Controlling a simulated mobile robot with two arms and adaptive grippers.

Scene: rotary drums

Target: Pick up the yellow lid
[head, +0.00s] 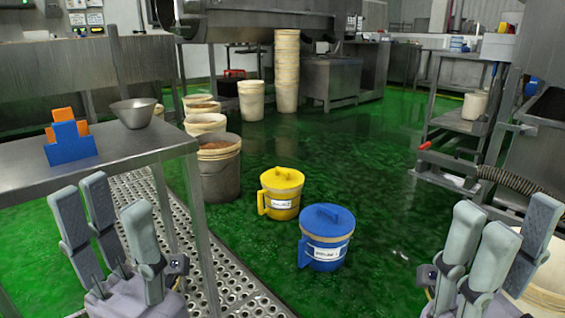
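The yellow lid (282,178) sits on top of a yellow bucket (281,203) with a side handle and a white label. The bucket stands on the green floor in the middle of the head view. My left gripper (112,222) is at the lower left, with its fingers spread, open and empty. My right gripper (495,240) is at the lower right, fingers apart, open and empty. Both grippers are well away from the lid.
A blue bucket with a blue lid (327,220) stands right beside the yellow one. A grey bucket (219,172) stands behind left. A metal table (130,155) at left holds a metal bowl (133,112) and a blue-orange block (70,140). A cart (450,150) stands right.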

